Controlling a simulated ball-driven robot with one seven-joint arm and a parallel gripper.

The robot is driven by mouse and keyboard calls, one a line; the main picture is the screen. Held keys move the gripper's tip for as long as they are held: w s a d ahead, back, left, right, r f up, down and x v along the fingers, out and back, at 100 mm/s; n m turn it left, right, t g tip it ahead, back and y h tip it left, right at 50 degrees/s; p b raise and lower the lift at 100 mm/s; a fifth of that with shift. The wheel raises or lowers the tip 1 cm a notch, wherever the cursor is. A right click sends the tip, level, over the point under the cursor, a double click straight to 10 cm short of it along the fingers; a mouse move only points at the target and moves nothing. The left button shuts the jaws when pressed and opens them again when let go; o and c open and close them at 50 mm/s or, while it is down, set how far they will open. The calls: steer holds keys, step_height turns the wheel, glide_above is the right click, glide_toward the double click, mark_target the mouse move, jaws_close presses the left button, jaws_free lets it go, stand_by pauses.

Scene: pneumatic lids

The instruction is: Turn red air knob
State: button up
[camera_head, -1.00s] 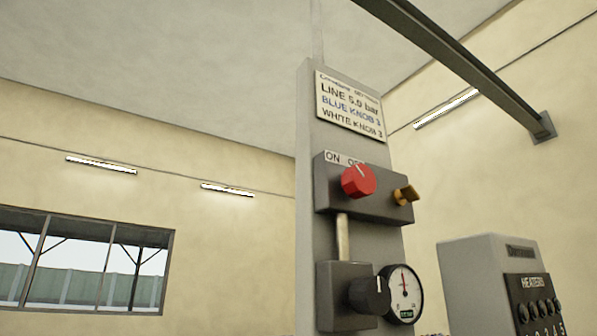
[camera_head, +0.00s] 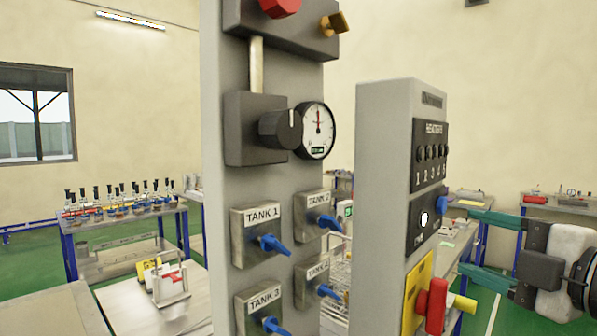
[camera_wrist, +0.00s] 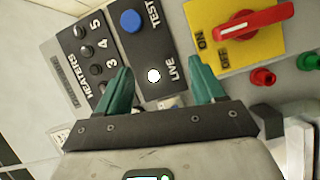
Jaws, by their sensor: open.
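The red air knob (camera_head: 279,7) is on a dark box (camera_head: 300,32) high on the grey panel column, cut by the top edge of the head view. It is not in the wrist view. My gripper (camera_head: 453,243) is at the right of the head view, well below and to the right of the knob, beside the heaters box (camera_head: 385,130). Its green fingers are apart and nothing shows between them. In the wrist view my gripper (camera_wrist: 158,66) faces the heaters panel, with the TEST and LIVE labels between and beyond its fingers.
Below the knob are a black knob (camera_head: 281,129), a gauge (camera_head: 317,131) and several blue-handled tank valves (camera_head: 270,244). A red ON/OFF switch (camera_head: 436,303) on a yellow plate is on the heaters box, near my gripper. A brass fitting (camera_head: 334,24) sticks out beside the knob.

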steer(key=s+a+r+n+y+p, duration=0.1)
steer(key=s+a+r+n+y, duration=0.2)
steer(key=r+n, duration=0.55)
steer(key=s+a+r+n+y, duration=0.25)
steer(key=s+r+n, duration=0.2)
steer(key=r, duration=0.75)
steer(key=s+a+r+n+g+p, duration=0.2)
steer(key=s+a+r+n+g, duration=0.2)
steer(key=s+a+r+n, duration=0.5)
steer(key=w+a+f+n+p, duration=0.2)
steer(key=w+a+n, duration=0.1)
steer(key=w+a, duration=0.5)
steer(key=shift+w+a, duration=0.15)
steer(key=shift+a, duration=0.45)
steer(key=shift+y, duration=0.25)
steer(key=c, duration=1.1)
